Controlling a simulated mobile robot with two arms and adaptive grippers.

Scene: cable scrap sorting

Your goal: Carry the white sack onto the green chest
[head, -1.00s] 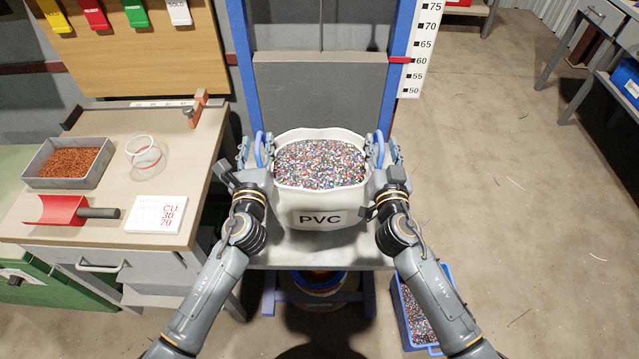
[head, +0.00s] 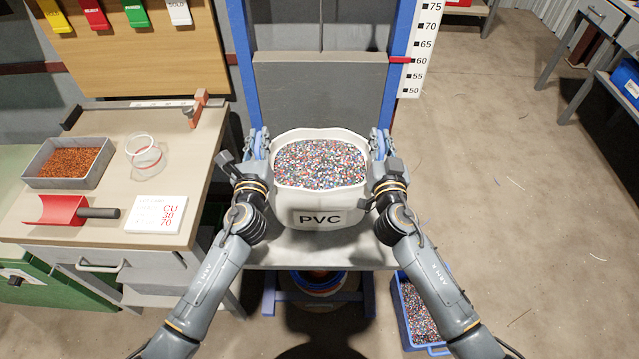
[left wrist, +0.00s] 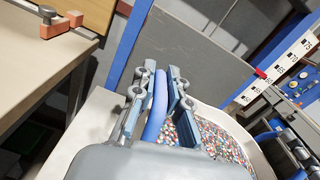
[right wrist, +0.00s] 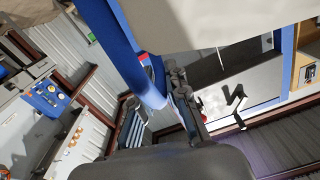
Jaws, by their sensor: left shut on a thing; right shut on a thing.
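The white sack (head: 322,207), marked PVC and full of multicoloured granules, stands upright on a grey platform. My left gripper (head: 258,143) is at its left side, shut on a blue handle loop (left wrist: 156,113), which shows between the fingers in the left wrist view. My right gripper (head: 381,145) is at its right side, shut on the other blue handle (right wrist: 123,45). The fingers mostly hide both handles in the head view. What looks like the green chest (head: 60,293), with a dark latch, is at the lower left, partly hidden by the workbench.
The grey platform (head: 300,256) has blue uprights and a height scale (head: 412,70) behind. The workbench (head: 100,217) at left holds a tray of copper granules (head: 35,178), a red scoop (head: 55,209) and a clear cup. A blue crate (head: 408,325) stands at lower right. Floor at right is mostly clear.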

